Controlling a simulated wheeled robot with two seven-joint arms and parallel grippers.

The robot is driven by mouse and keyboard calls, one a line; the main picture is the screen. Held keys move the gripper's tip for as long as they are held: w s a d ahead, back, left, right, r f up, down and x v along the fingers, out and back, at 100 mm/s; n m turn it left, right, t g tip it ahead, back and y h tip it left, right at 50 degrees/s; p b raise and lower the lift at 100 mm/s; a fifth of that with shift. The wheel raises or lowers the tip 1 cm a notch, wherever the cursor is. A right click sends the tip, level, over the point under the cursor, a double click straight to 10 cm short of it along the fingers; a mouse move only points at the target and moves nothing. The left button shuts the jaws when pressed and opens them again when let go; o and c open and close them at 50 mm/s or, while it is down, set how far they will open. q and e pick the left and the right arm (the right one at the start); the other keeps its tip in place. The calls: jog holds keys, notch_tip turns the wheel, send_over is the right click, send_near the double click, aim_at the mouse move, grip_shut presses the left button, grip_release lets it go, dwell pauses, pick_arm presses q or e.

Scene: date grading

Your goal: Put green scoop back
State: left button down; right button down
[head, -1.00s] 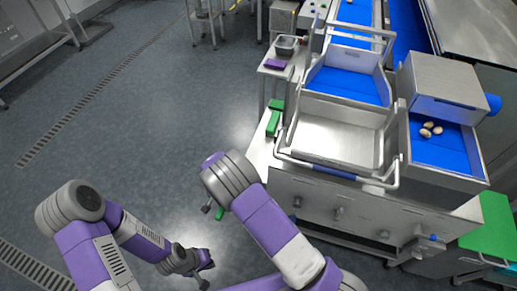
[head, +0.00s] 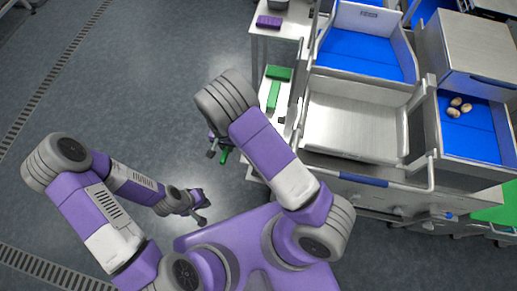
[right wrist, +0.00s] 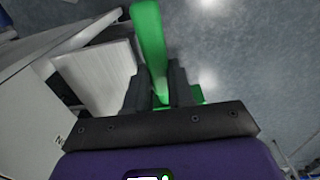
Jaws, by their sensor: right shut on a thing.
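My right gripper (head: 217,148) is shut on the green scoop (right wrist: 150,45). In the right wrist view its fingers (right wrist: 159,92) close on the long green handle, and a wider green part shows behind them. In the head view only a small bit of the scoop (head: 224,155) shows beside the gripper, above the floor and left of the side table (head: 258,158). My left gripper (head: 205,210) is low over the floor, its fingers apart and empty. Green objects lie on the side table: a block (head: 278,73) and a longer piece (head: 273,97).
A steel tray (head: 350,125) with a handrail stands right of the side table. Beyond it is a blue-floored chute (head: 365,58). Several dates (head: 461,104) lie on a blue belt at right. A purple item (head: 268,22) lies on a farther table. The floor at left is clear.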

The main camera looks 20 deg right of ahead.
jog(key=s+d, duration=0.2)
jog(key=d, duration=0.1)
jog(key=s+d, duration=0.2)
jog(key=d, duration=0.1)
jog(key=s+d+b, duration=0.1)
jog(key=s+d, duration=0.1)
jog(key=d, duration=0.1)
jog(key=shift+s+d, duration=0.2)
jog(key=shift+d, duration=0.2)
jog(key=f, duration=0.1)
jog(key=f+b, duration=0.2)
jog(key=shift+s+d+f, duration=0.2)
jog(key=shift+d+f, duration=0.05)
jog(key=shift+f, duration=0.1)
jog(key=c, duration=1.4)
grip_release()
jog(key=shift+f, duration=0.1)
jog(key=o, duration=0.4)
